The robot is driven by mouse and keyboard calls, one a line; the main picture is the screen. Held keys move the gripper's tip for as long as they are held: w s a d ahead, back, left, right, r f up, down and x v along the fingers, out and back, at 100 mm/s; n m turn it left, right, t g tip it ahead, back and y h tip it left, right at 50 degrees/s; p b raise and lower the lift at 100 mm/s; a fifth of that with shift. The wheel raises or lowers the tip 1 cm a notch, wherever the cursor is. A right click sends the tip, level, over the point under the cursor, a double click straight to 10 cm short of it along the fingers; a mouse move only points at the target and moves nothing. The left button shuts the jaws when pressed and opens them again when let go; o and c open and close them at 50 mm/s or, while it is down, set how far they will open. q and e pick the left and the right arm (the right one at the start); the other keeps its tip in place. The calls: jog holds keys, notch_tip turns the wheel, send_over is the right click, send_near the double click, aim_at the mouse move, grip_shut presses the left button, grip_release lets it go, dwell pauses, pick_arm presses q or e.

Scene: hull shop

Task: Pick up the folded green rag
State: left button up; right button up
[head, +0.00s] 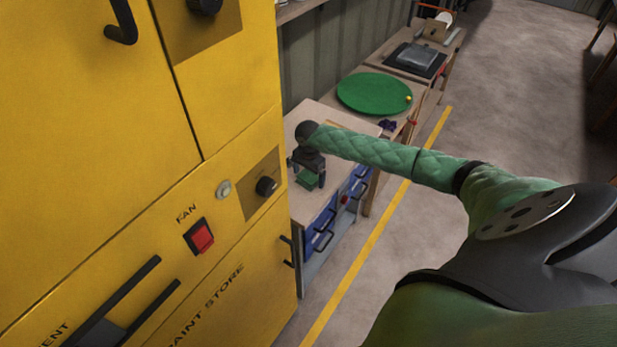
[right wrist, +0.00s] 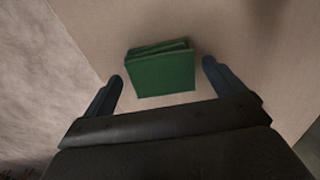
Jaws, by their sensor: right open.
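The folded green rag (right wrist: 162,72) lies on the light wooden bench top (right wrist: 240,25), close to its edge, in the right wrist view. In the head view the rag (head: 307,180) shows small below my right gripper (head: 308,181). My right gripper also shows in the right wrist view (right wrist: 160,85). Its two fingers are open, one on each side of the rag, with a gap between each finger and the rag. I cannot tell the exact height of the fingertips above the bench. My left gripper is not in view.
A yellow cabinet (head: 110,180) with handles and a red switch (head: 202,236) fills the left, close beside the bench. Blue drawers (head: 320,228) are under the bench top. A green round board (head: 374,93) lies farther back. Open floor (head: 440,230) is at the right.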

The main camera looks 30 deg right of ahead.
aim_at(311, 177)
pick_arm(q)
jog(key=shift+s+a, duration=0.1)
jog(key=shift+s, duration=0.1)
pick_arm(e)
jog(key=shift+w+f, duration=0.1)
jog(key=shift+f, duration=0.2)
jog(key=shift+c, duration=0.4)
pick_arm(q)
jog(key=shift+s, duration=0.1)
pick_arm(e)
jog(key=c, duration=1)
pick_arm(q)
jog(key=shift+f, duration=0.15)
pick_arm(e)
jog(key=shift+r, duration=0.15)
